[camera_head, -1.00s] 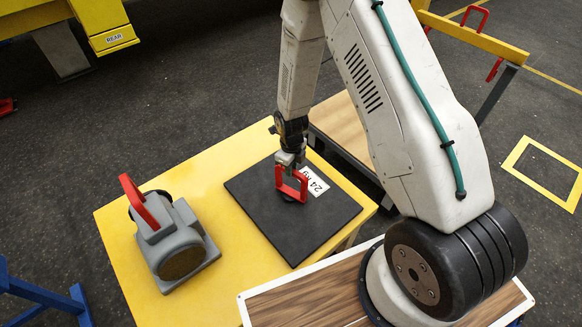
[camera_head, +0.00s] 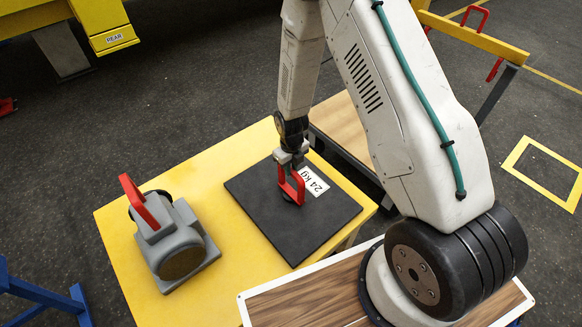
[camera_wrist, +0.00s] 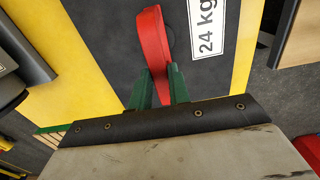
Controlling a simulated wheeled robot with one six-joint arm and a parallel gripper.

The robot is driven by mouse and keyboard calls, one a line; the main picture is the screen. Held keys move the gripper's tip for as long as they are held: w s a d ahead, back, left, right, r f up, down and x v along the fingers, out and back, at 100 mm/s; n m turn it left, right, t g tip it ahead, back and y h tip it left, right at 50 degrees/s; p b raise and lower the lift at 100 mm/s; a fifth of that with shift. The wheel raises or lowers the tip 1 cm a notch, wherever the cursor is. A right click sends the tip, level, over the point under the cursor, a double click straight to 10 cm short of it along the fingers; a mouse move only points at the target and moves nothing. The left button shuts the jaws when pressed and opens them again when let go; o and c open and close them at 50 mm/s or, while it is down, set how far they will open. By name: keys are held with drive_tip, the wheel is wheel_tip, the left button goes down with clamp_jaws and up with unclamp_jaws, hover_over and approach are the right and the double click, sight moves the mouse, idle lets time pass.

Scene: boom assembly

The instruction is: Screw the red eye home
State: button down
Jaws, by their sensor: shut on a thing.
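The red eye (camera_head: 291,186) is a red loop standing upright on the dark square plate (camera_head: 325,226), beside the white "24 kg" label (camera_head: 314,182). My gripper (camera_head: 290,163) points down over it and is shut on the loop's upper part. In the wrist view, the green fingers (camera_wrist: 158,85) close on the red eye (camera_wrist: 152,38). The eye's foot is partly hidden, so I cannot tell whether it sits flush with the plate.
The plate lies on a yellow table (camera_head: 240,265). A grey housing with a red handle (camera_head: 174,241) stands at the table's left. A wood-topped surface (camera_head: 340,130) is behind. A yellow floor frame (camera_head: 546,171) lies at the right.

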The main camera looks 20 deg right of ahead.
drive_tip(key=shift+w, duration=0.1)
drive_tip(key=c, duration=1.3)
unclamp_jaws()
wheel_tip(320, 180, up, 8)
drive_tip(key=shift+f, duration=0.1)
